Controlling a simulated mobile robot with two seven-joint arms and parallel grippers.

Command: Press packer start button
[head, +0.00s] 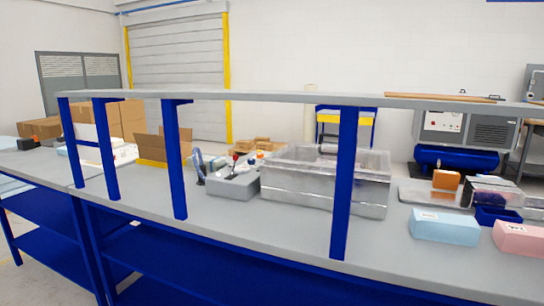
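A grey box (230,187) sits on the workbench in the middle of the view. Small red, black and white parts show above and behind it; I cannot tell whether one of them is the start button. Against its right side stands a larger metal-grey open-topped bin (290,190) with partly clear upper walls, which may be the packer. A blue post crosses in front of the bin and hides part of it. Neither of my grippers is in view.
Blue posts (174,160) hold a long grey shelf (270,98) above the workbench (270,232). Blue foam (444,226) and pink foam (520,238) blocks lie at the right, near a dark blue tray (497,215). An open cardboard box (161,149) stands left. The bench's front strip is clear.

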